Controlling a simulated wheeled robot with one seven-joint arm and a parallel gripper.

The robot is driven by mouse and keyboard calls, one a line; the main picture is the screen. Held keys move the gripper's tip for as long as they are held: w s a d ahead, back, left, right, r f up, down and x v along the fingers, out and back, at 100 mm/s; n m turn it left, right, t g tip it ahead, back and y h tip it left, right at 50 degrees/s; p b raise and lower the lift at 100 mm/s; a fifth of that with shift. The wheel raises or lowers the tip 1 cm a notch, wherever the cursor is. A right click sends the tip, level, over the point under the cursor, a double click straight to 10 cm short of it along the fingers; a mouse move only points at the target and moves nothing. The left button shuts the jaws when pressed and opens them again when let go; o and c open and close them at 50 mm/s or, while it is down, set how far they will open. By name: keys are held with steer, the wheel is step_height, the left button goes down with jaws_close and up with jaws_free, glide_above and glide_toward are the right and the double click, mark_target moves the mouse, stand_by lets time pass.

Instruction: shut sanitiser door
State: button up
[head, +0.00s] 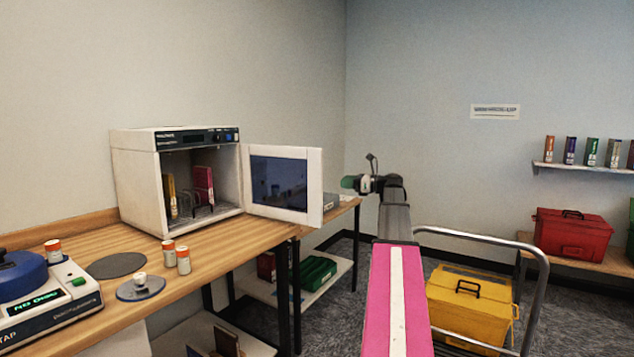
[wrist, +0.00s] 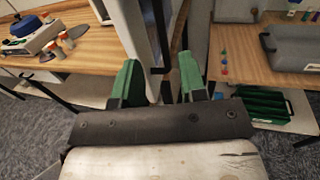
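The white sanitiser (head: 176,176) stands on the wooden bench with its front open. Its door (head: 284,184), a white frame around a dark window, is swung wide out to the right. My gripper (head: 350,183) is to the right of the door's free edge in the head view. In the wrist view my gripper (wrist: 162,78) has its two green fingers spread apart with nothing held. A pale upright panel, which looks like the door (wrist: 146,25), is beyond the fingertips. Whether the fingers touch the door cannot be told.
Colourful books stand in a rack inside the sanitiser. Small orange-topped jars (head: 183,260), a grey disc (head: 118,265) and a blue-lidded device (head: 48,296) are on the bench (head: 215,259). A yellow toolbox (head: 468,303) and a metal rail (head: 535,310) are at right.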

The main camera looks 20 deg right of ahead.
mark_target(321, 180)
steer(key=x, duration=1)
steer(key=shift+w+a, duration=0.2)
jaws_close()
